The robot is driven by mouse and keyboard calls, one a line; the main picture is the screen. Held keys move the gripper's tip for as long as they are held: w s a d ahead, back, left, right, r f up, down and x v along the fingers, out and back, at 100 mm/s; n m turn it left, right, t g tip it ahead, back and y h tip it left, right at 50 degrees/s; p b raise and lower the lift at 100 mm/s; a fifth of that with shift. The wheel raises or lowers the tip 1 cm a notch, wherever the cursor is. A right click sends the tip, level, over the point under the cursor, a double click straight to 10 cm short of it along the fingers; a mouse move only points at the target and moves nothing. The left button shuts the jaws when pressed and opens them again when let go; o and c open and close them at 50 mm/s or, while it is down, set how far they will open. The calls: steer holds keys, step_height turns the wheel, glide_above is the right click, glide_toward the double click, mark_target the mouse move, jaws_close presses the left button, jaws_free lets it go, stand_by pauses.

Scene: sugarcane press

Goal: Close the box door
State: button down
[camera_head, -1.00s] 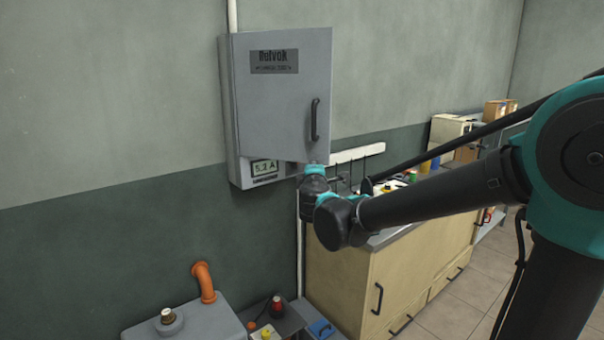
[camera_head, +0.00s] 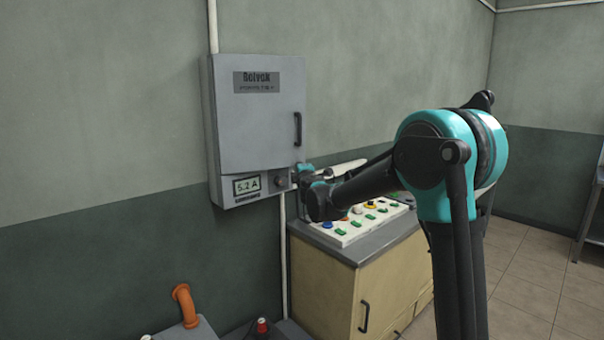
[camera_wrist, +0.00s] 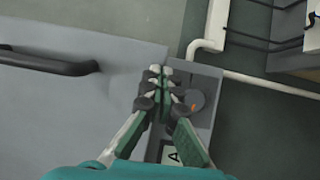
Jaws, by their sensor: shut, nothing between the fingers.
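The grey wall box (camera_head: 213,150) hangs on the wall left of centre in the head view. Its door (camera_head: 262,120) looks flush with the front, or very nearly so; a small gap cannot be ruled out. The black door handle (camera_head: 297,129) is on the door's right side and also shows in the wrist view (camera_wrist: 50,62). My gripper (camera_wrist: 163,75) is shut and empty, with its fingertips at the door's lower edge, close to the knob (camera_wrist: 190,100). In the head view my gripper (camera_head: 303,174) is at the box's lower right corner, partly hidden by my arm.
A wooden cabinet (camera_head: 335,290) with a button panel (camera_head: 355,225) stands below right. A white conduit (camera_wrist: 215,25) runs beside the box.

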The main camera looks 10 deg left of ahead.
mark_target(294, 163)
steer(key=shift+a+x, duration=0.2)
steer(key=shift+x, duration=0.65)
steer(key=shift+a+x, duration=0.2)
steer(key=shift+x, duration=0.7)
steer(key=shift+a+x, duration=0.2)
steer(key=shift+x, duration=0.65)
steer(key=shift+s+d, duration=0.1)
steer(key=shift+s, duration=0.15)
